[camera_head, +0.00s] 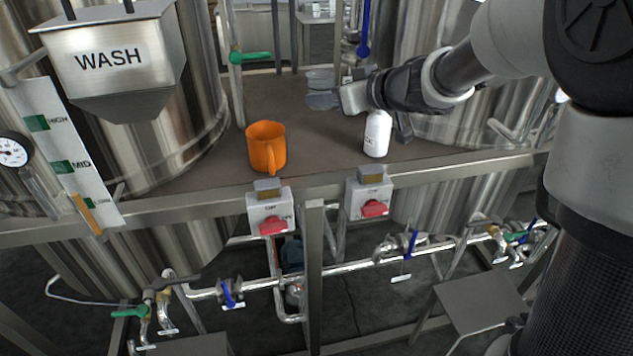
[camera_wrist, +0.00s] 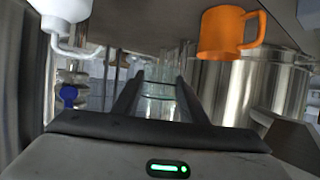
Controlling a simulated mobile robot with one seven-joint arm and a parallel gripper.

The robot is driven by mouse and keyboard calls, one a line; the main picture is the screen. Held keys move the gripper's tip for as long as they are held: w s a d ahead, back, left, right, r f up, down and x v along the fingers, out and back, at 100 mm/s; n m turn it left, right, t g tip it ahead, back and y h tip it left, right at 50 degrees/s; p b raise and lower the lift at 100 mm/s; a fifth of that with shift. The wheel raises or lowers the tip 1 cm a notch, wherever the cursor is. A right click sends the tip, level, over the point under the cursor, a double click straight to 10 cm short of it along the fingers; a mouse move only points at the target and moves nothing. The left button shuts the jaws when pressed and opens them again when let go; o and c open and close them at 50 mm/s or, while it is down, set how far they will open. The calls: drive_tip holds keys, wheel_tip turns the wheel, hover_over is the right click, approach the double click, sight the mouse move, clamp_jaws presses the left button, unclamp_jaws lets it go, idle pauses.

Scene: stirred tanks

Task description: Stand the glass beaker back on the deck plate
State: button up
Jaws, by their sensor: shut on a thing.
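The clear glass beaker (camera_wrist: 160,98) is between the two fingers of my gripper (camera_wrist: 160,92) in the wrist view. The fingers are shut on it, one on each side. In the head view my gripper (camera_head: 330,99) reaches left over the back of the brown deck plate (camera_head: 215,150). The beaker (camera_head: 320,77) shows faintly there, partly hidden by the gripper. I cannot tell whether its base touches the plate.
An orange mug (camera_head: 266,147) stands on the plate, left and nearer. A white bottle (camera_head: 377,134) stands just in front of my wrist. Steel tanks (camera_head: 160,130) flank the plate. Red-switch boxes (camera_head: 270,212) line the front edge. Plate is bare between mug and bottle.

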sight(323, 161)
drive_tip(key=f, duration=0.1)
drive_tip(key=s+f+b, duration=0.1)
drive_tip(key=shift+a+f+n+g+y, duration=0.3)
drive_tip(key=shift+a+f+n, duration=0.05)
drive_tip(key=shift+n, duration=0.05)
wheel_tip(323, 161, down, 10)
drive_tip(key=b, duration=0.5)
drive_tip(key=shift+r, duration=0.2)
drive_tip(key=shift+f, duration=0.1)
drive_tip(key=shift+f, duration=0.15)
drive_tip(key=o, duration=1.1)
